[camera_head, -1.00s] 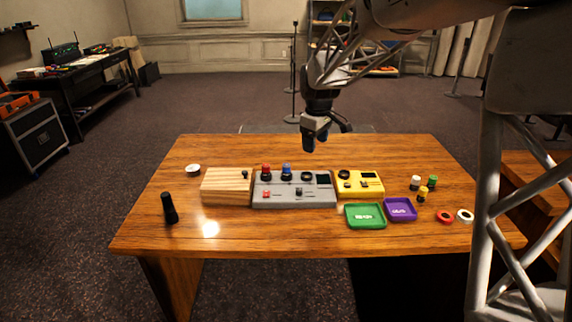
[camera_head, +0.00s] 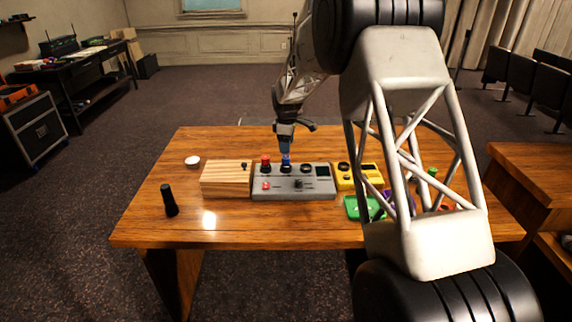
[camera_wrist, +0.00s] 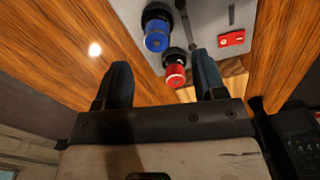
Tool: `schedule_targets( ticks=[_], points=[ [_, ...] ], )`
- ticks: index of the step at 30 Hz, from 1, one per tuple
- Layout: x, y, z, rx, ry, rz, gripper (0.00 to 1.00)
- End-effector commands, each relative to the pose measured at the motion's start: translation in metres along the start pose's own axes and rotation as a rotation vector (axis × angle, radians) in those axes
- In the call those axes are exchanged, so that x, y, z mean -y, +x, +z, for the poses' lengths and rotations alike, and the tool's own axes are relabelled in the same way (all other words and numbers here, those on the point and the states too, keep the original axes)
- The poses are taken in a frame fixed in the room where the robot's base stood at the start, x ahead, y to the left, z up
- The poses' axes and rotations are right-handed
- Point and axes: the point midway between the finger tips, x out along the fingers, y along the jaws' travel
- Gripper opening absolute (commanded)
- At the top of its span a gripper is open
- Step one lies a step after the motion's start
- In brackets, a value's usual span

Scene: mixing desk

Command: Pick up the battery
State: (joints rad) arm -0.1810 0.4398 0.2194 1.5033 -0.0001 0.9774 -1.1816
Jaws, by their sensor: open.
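No thing is clearly a battery. The likeliest candidates are small capped cylinders at the right of the table; a green-topped cylinder (camera_head: 432,173) shows past my arm in the head view, and the others are mostly hidden. My gripper (camera_head: 285,150) is open and empty, pointing down above the grey control box (camera_head: 312,193), near its blue knob (camera_head: 286,162). In the wrist view, my two fingers (camera_wrist: 163,68) are spread. The red knob (camera_wrist: 175,75) appears between them, and the blue knob (camera_wrist: 157,36) lies beyond.
A wooden box (camera_head: 226,182) stands left of the grey box, a yellow device (camera_head: 345,184) right of it. A green tray (camera_head: 354,213) is partly hidden by my arm. A black cylinder (camera_head: 170,201) stands at left; a white disc (camera_head: 193,161) lies behind it. The front left is mostly bare.

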Motion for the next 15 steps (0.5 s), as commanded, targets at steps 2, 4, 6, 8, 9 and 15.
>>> schedule_targets(
  ticks=[2,4,6,8,9,15],
  points=[
    [-0.0024,0.0037,-0.0023,0.001,-0.008,-0.002,0.64],
    [-0.0033,0.0045,-0.0031,0.001,-0.011,-0.002,0.64],
    [-0.0034,0.0045,-0.0032,0.001,-0.012,-0.002,0.64],
    [-0.0033,0.0045,-0.0031,0.001,-0.012,-0.002,0.64],
    [-0.0032,0.0045,-0.0031,0.001,-0.012,-0.002,0.64],
    [-0.0031,0.0075,-0.0030,0.001,-0.011,-0.002,0.64]
  ],
)
